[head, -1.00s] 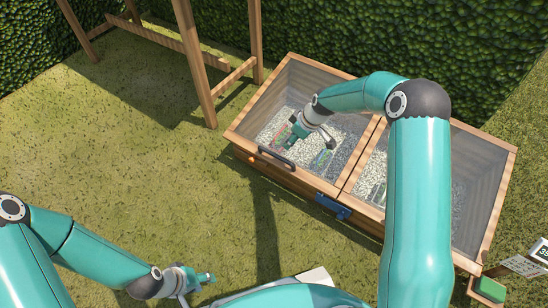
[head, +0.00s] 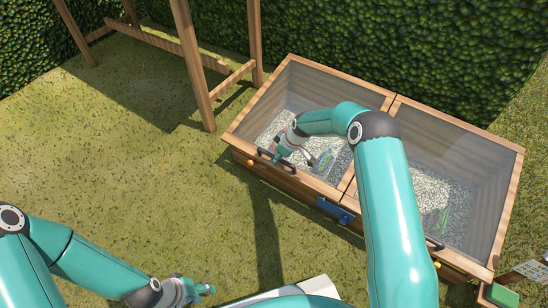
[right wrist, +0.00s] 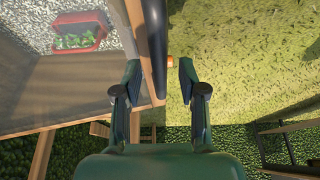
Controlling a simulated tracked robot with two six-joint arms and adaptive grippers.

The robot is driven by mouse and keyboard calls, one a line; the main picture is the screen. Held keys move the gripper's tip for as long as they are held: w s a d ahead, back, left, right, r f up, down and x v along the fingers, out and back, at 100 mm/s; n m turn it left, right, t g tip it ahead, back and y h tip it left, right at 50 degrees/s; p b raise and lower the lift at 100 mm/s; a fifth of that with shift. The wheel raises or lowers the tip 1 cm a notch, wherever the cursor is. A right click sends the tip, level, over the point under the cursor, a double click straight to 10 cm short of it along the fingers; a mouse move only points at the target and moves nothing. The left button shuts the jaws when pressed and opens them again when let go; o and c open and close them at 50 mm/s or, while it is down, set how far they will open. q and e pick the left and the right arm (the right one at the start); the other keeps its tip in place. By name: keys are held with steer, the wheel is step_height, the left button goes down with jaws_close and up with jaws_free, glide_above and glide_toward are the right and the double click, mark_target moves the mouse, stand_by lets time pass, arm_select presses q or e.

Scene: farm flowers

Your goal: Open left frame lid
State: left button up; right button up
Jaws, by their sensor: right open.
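The left frame lid (head: 335,82), a clear pane in a wooden rim, lies closed over the left half of the wooden cold frame. Its dark bar handle (head: 288,167) sits on the front rim, partly covered by my right gripper (head: 278,154). In the right wrist view the handle (right wrist: 155,40) runs down between the spread fingers of my open right gripper (right wrist: 159,85), with gaps on both sides. My left gripper (head: 203,289) is low in the head view, away from the frame; its finger opening is too small to judge.
The right lid (head: 460,130) is closed beside it. A blue latch (head: 335,210) sits on the front wall, and an orange knob (head: 250,163) is near the handle. A red seedling tray (right wrist: 80,40) lies inside. A wooden stand (head: 195,70) and hedge rise behind; grass is open left.

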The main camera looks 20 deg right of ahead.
jaws_close()
